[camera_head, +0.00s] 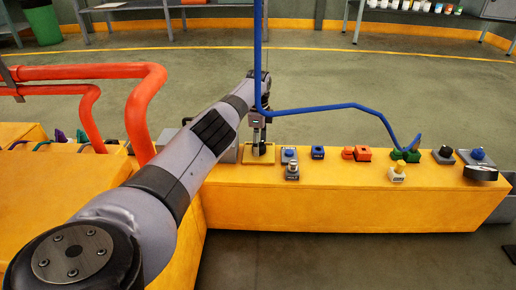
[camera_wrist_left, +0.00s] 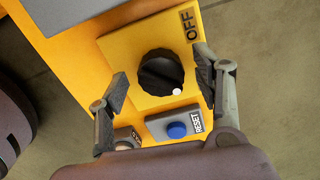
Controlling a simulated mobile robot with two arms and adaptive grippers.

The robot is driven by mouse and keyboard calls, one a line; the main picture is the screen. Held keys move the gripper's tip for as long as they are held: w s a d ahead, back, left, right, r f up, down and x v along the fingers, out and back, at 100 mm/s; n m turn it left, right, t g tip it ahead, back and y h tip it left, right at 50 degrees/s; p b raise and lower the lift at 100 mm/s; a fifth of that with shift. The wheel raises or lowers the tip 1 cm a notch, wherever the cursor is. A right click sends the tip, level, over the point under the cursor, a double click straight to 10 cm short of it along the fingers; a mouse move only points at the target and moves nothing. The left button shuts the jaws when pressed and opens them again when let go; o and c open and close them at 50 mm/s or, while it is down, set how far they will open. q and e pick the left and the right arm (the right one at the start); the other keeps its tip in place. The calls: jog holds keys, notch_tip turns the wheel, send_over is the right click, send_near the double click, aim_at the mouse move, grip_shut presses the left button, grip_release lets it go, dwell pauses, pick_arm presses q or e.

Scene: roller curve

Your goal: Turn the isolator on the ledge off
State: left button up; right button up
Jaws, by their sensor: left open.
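The isolator is a yellow square plate (camera_wrist_left: 121,46) with a round black knob (camera_wrist_left: 158,73) and an OFF label on its upper right in the left wrist view. The knob's white dot sits at its lower right, away from the OFF label. In the head view the isolator's plate (camera_head: 258,160) lies on the yellow ledge (camera_head: 340,205), below my left gripper (camera_head: 259,138), which points down. In the left wrist view my left gripper (camera_wrist_left: 161,74) is open, one finger on each side of the knob with gaps. My right gripper is not in view.
Beside the isolator sits a grey RESET box with a blue button (camera_wrist_left: 177,130). Red pipes (camera_head: 145,105) stand left of my arm.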

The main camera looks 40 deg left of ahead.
pick_arm(q)
jog(key=shift+f, duration=0.15)
jog(key=shift+c, duration=0.5)
jog(key=c, duration=1.1)
jog(key=shift+o, duration=0.2)
